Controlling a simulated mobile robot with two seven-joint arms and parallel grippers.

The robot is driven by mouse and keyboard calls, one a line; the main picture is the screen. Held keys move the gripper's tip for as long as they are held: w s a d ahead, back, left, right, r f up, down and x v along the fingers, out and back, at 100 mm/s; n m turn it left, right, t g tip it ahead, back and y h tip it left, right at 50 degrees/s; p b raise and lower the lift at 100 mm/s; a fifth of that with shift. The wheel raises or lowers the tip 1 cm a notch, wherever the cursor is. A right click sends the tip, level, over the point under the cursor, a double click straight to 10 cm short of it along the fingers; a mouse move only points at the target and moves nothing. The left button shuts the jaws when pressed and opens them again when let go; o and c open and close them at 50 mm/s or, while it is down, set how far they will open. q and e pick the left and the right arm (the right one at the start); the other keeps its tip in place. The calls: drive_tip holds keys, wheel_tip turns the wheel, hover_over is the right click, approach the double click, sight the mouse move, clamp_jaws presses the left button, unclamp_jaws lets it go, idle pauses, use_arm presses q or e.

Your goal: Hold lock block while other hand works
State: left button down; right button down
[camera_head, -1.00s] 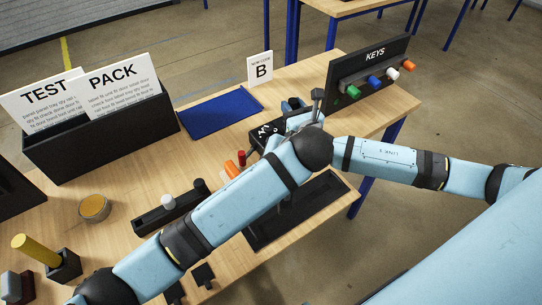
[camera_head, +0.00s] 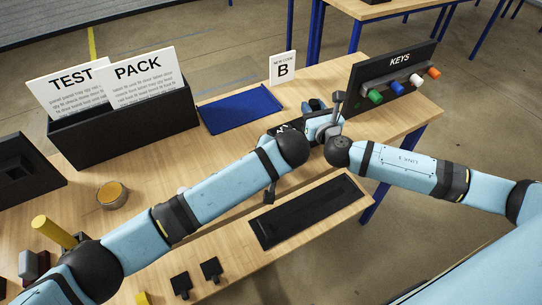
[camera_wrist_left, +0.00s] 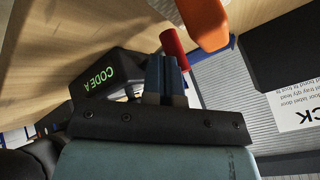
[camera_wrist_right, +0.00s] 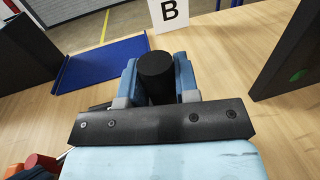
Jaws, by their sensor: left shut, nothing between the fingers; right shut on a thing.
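My right gripper (camera_wrist_right: 155,85) is shut on an upright black cylinder (camera_wrist_right: 156,68), whose round top stands between its fingers. In the head view the right gripper (camera_head: 315,105) is beyond my left wrist. A black block with a green "CODE A" display (camera_wrist_left: 94,76) shows in the left wrist view; the head view shows only a sliver of it past my wrist. Whether the cylinder belongs to this block cannot be told. My left gripper (camera_wrist_left: 166,72) is shut and empty, close beside a red peg (camera_wrist_left: 174,43) and an orange peg (camera_wrist_left: 205,22). My left arm hides its fingers in the head view.
A KEYS rack (camera_head: 360,83) with coloured pegs stands at the back right. A black tray (camera_head: 310,212) is in front. A TEST/PACK box (camera_head: 125,130) stands at the left.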

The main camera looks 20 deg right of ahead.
use_arm(q)
drive_tip(key=m+h, duration=0.1)
drive_tip(key=w+a+m, duration=0.1)
drive_tip(key=shift+w+a+m+h, duration=0.1)
drive_tip(key=shift+a+m+h, duration=0.2)
drive_tip(key=shift+m+h, duration=0.1)
drive_tip(key=shift+w+a, duration=0.25)
drive_tip(key=shift+w, duration=0.1)
drive_tip(key=shift+d, duration=0.1)
drive_tip(key=shift+s+d, duration=0.45)
drive_tip(key=shift+d, duration=0.15)
